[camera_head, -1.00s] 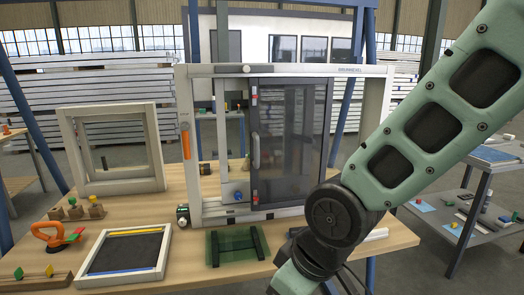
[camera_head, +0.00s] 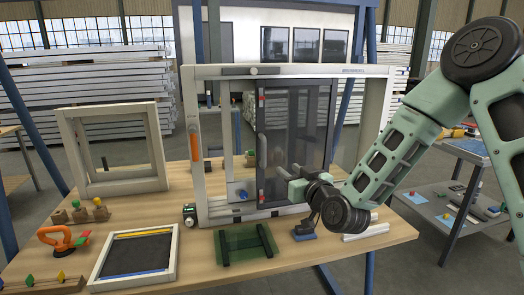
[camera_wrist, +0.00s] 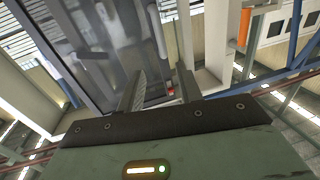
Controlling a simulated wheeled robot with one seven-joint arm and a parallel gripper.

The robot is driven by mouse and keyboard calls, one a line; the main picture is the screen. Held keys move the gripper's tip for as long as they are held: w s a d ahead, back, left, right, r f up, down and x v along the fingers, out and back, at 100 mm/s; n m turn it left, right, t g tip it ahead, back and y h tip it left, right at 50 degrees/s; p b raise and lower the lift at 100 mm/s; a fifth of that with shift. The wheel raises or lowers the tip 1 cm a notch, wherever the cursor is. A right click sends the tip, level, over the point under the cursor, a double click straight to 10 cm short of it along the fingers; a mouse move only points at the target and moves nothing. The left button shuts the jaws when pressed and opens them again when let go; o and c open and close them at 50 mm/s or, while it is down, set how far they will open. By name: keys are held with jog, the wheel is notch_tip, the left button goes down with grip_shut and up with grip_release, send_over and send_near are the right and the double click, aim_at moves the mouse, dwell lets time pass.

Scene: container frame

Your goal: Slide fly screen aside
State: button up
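The fly screen (camera_head: 305,125) is a dark mesh panel in the right part of a large upright light-grey frame (camera_head: 190,140). A vertical grey handle (camera_head: 263,150) is on its left stile, between red pieces near its top and bottom. My gripper (camera_head: 286,172) is in front of the screen's lower half, right of the handle. In the wrist view, two dark fingers (camera_wrist: 158,88) stand apart with nothing between them, and the screen (camera_wrist: 110,40) lies beyond them. Contact with the mesh cannot be told.
The frame's left part is open. A side trolley (camera_head: 450,210) stands at right.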

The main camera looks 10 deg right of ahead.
aim_at(265, 152)
jog(key=w+a+p, duration=0.1)
jog(key=w, duration=0.4)
jog(key=w+a+p, duration=0.1)
jog(key=w+p, duration=0.1)
jog(key=w, duration=0.3)
jog(key=w+a+p, duration=0.1)
jog(key=w, duration=0.5)
jog(key=shift+w+a+p, duration=0.1)
jog(key=shift+a+p, duration=0.1)
jog(key=shift+p, duration=0.1)
grip_shut()
